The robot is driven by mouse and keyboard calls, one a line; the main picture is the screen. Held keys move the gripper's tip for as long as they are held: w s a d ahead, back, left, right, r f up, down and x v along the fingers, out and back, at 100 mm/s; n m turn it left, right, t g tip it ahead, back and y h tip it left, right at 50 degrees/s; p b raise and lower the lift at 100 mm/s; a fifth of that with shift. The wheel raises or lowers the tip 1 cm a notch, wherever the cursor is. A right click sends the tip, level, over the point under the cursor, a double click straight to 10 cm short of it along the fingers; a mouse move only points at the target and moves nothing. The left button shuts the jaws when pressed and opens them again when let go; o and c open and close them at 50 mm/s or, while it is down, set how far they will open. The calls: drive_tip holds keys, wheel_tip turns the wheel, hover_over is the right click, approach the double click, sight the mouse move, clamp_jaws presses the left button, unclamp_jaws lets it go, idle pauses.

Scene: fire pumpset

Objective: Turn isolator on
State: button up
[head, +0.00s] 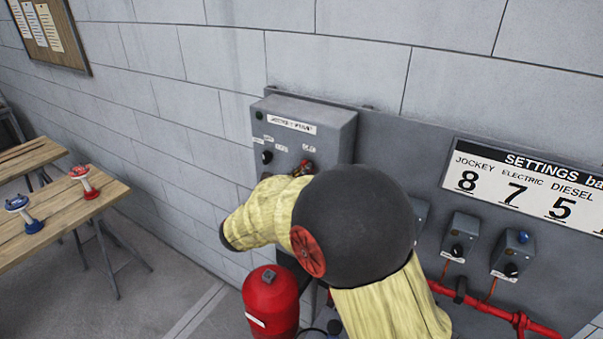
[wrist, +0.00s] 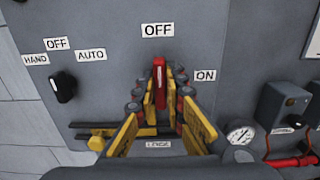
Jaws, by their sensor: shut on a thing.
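The isolator's red handle (wrist: 159,84) stands upright on the grey control panel (wrist: 225,35) in the wrist view, pointing at the OFF label (wrist: 157,30). The ON label (wrist: 205,76) is to its right. My gripper (wrist: 160,80) has its yellow and dark fingers closed on both sides of the handle. In the head view, the panel's box (head: 338,130) is on the wall, and my gripper (head: 303,169) is at its front. My arm hides the lower part of the box, and the handle is hard to make out there.
A black HAND/OFF/AUTO knob (wrist: 64,87) is left of the handle. A pressure gauge (wrist: 240,134) and red pipe (wrist: 292,161) are at lower right. A red cylinder (head: 270,302) stands below my arm. A wooden table (head: 65,215) is at left.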

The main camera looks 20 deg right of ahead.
clamp_jaws()
drive_tip(key=shift+m+b, duration=0.3)
drive_tip(key=shift+b, duration=0.35)
drive_tip(key=m+b, duration=0.5)
drive_tip(key=b, duration=0.5)
drive_tip(key=m+b, duration=0.6)
drive_tip(key=b, duration=0.4)
drive_tip(key=f+m+b, duration=0.1)
drive_tip(key=m+b, duration=0.5)
drive_tip(key=b, duration=0.4)
drive_tip(key=shift+s+d, duration=0.2)
drive_tip(key=shift+s, duration=0.05)
drive_tip(key=shift+r+m+b, duration=0.1)
drive_tip(key=shift+m+b, duration=0.2)
drive_tip(key=shift+m, duration=0.1)
drive_tip(key=o, duration=0.5)
unclamp_jaws()
drive_tip(key=shift+o, duration=0.8)
